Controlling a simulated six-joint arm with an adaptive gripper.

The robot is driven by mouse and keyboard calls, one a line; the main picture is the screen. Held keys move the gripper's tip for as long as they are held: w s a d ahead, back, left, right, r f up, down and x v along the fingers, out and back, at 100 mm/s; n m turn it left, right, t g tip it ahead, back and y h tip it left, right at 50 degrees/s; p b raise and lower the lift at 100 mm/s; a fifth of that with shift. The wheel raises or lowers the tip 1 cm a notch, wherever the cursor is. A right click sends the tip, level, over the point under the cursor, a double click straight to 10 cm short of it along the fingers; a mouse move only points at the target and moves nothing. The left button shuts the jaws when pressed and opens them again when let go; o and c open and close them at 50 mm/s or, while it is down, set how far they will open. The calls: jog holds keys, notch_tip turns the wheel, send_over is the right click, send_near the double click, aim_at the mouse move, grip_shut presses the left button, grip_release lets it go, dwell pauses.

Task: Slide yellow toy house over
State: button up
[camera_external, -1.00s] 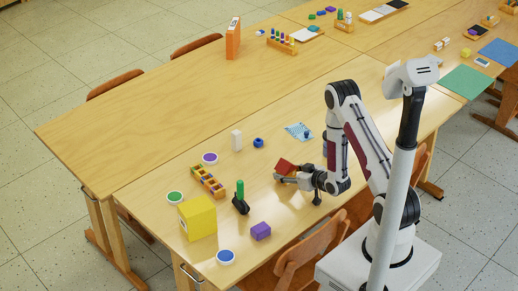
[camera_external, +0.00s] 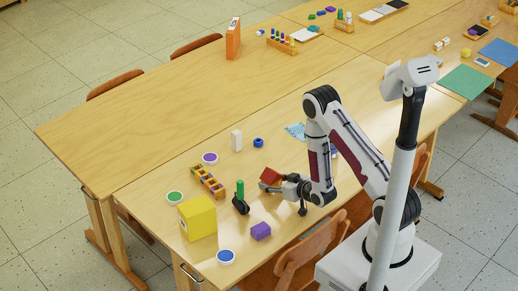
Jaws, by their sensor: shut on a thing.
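A small toy house (camera_external: 269,176) with a red roof is at my gripper, right of the green-topped dark object; little of its body shows, so its yellow colour is hard to confirm. My gripper (camera_external: 279,185) is shut on it from the right, and the fingers hide part of it. The house looks tilted. It is at or just above the table surface; I cannot tell whether it touches.
A green peg in a dark holder (camera_external: 240,198) stands close left of the house. The table's back half (camera_external: 150,125) is mostly clear.

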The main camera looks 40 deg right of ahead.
aim_at(272, 185)
jog(key=shift+a, duration=1.05)
jog(key=o, duration=1.3)
jog(key=shift+c, duration=0.2)
jog(key=shift+s, duration=0.1)
jog(key=shift+v, duration=3.7)
jog(key=shift+a, duration=0.1)
jog(key=shift+r, duration=0.15)
